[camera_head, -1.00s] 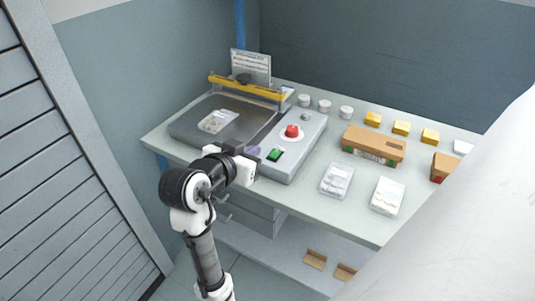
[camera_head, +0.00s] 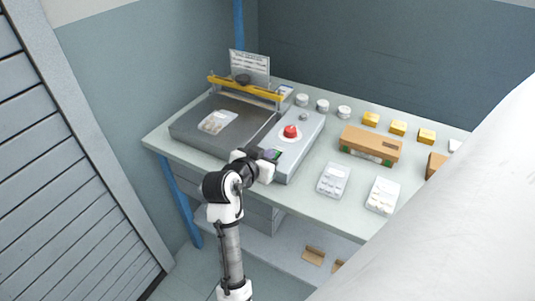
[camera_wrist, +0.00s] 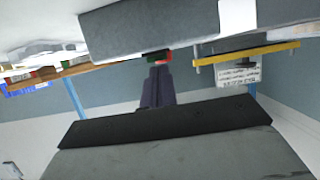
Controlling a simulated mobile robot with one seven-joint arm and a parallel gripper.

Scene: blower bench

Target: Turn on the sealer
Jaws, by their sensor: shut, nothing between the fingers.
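The sealer stands on the bench, with a flat dark bed, a yellow sealing bar (camera_head: 245,88) and a light grey control box (camera_head: 308,135). A red mushroom button (camera_head: 291,132) sits on the box top. The green switch (camera_head: 279,154) at the box's near end is partly hidden by my gripper (camera_head: 268,154). In the wrist view the shut, empty fingers (camera_wrist: 157,82) point at the switch (camera_wrist: 158,57), where green and red show. The fingertips are at or just short of it; I cannot tell whether they touch.
A clear packet (camera_head: 217,121) lies on the bed. To the right are two clear trays (camera_head: 333,180), a brown carton (camera_head: 370,145), yellow blocks (camera_head: 398,128) and white jars (camera_head: 322,105). A printed sign (camera_head: 250,67) stands behind the sealer. Some bench top before the carton is clear.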

